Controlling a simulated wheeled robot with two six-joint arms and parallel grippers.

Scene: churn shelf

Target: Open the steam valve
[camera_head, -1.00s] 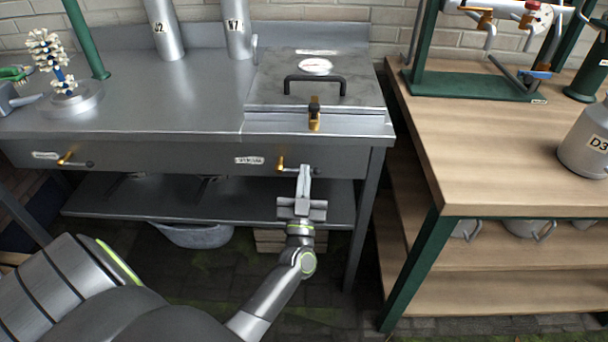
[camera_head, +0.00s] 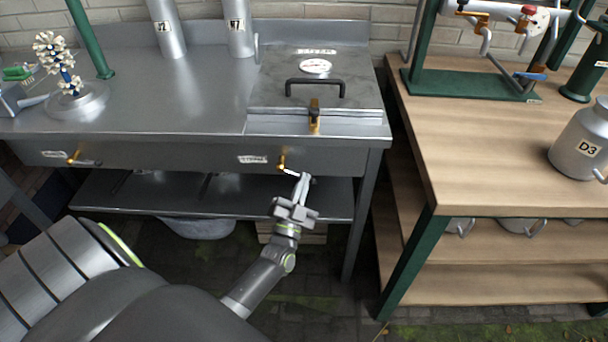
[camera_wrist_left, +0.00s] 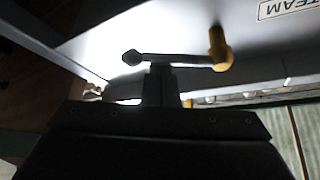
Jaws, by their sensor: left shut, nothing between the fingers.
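The steam valve (camera_head: 282,163) is a small brass fitting on the front panel of the steel bench, with a thin lever pointing right. In the left wrist view the brass valve (camera_wrist_left: 219,50) shows close up, its grey lever (camera_wrist_left: 180,58) reaching left to a dark knob. A label (camera_wrist_left: 287,8) reading "TEAM", cut off by the frame edge, is near it. My left gripper (camera_head: 304,178) is shut and empty, its tips at the lever's free end. In the wrist view its fingers (camera_wrist_left: 158,84) overlap the lever's middle; I cannot tell whether they touch. My right gripper is not in view.
A similar brass valve (camera_head: 73,157) sits further left on the panel. A lower shelf (camera_head: 240,196) runs beneath the bench. A steel lid (camera_head: 316,84) with a black handle is above the steam valve. A wooden table (camera_head: 480,150) stands right, past a narrow gap.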

